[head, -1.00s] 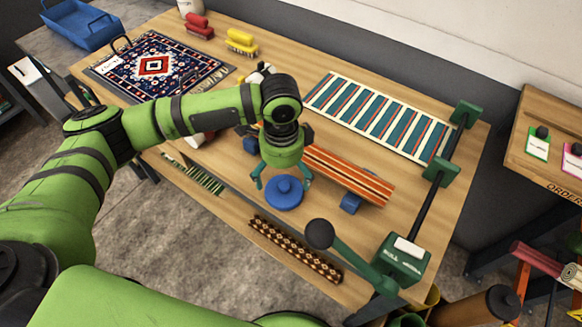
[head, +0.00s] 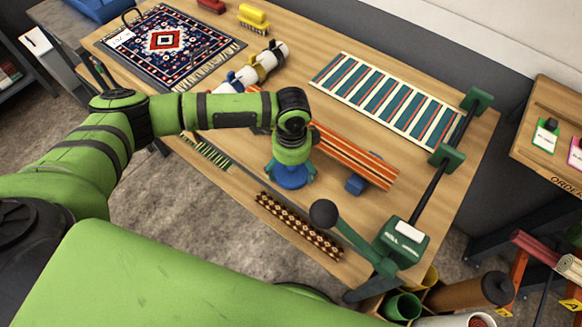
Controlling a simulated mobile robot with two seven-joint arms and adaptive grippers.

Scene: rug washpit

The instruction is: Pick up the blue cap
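The blue cap (head: 291,178) is a round blue piece at the front edge of the wooden bench, partly covered by my gripper. My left gripper (head: 291,172) points down over the cap, with its teal fingers on either side of it. Whether the fingers press on the cap or only stand around it cannot be told from this view. My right gripper is out of view.
An orange striped strip (head: 355,155) on blue supports lies just right of the gripper. A green roll device with a black-knobbed lever (head: 350,237) stands at the right front. Teal striped fabric (head: 388,98), a patterned rug (head: 166,42) and a white roll (head: 270,58) lie behind.

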